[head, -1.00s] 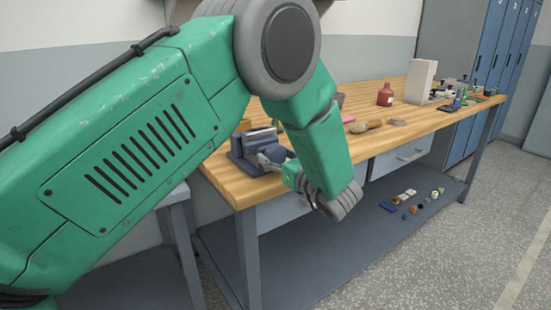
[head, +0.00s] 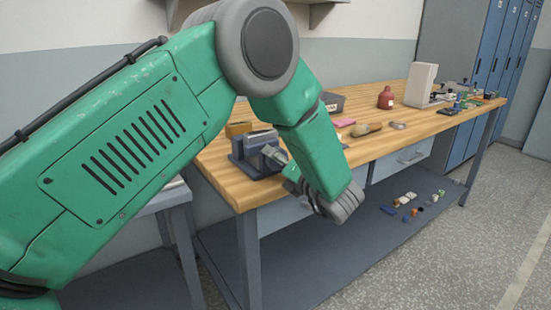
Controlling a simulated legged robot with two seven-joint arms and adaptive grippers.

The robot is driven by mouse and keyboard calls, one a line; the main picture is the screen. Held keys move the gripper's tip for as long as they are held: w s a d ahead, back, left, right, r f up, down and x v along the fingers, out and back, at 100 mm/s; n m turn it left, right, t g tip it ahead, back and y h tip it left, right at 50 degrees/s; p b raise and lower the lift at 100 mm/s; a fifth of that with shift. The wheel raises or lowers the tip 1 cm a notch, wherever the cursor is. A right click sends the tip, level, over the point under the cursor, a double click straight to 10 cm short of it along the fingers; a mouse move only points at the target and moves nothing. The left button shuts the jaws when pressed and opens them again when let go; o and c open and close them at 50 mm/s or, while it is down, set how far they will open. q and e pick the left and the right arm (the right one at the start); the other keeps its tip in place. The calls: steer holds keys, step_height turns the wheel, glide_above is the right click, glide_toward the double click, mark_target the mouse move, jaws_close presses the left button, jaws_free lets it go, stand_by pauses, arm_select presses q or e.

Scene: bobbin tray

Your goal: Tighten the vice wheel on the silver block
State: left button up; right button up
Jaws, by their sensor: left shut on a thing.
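The blue-grey vice (head: 252,162) stands at the near left corner of the wooden bench. The silver block (head: 262,137) shows as a pale bar at the top of the vice jaws. My left gripper (head: 275,157) reaches in from the right at the front of the vice. It is shut on the vice wheel, which is mostly hidden behind the fingers and wrist. The exact finger contact is too small to see clearly. My right gripper is not in view.
On the wooden bench (head: 225,185), an orange-brown block (head: 238,129) sits behind the vice. A dark bin (head: 334,102), a pink piece (head: 345,122), a brush (head: 367,129), a red bottle (head: 385,98) and a white block (head: 420,84) stand farther right. Small parts lie on the lower shelf (head: 330,255).

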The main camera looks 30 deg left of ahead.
arm_select(q)
steer(key=m, duration=0.2)
steer(key=m+p, duration=0.1)
steer(key=shift+w+d+m, duration=0.1)
steer(key=shift+d+m, duration=0.15)
steer(key=shift+m, duration=0.15)
steer(key=shift+d+f+m+p, duration=0.15)
steer(key=shift+m+p, duration=0.6)
steer(key=shift+m, duration=0.95)
steer(key=shift+f, duration=0.1)
steer(key=o, duration=1.2)
steer(key=shift+c, duration=0.2)
steer(key=shift+w+d, duration=0.1)
steer(key=shift+w, duration=0.05)
steer(key=shift+r, duration=0.2)
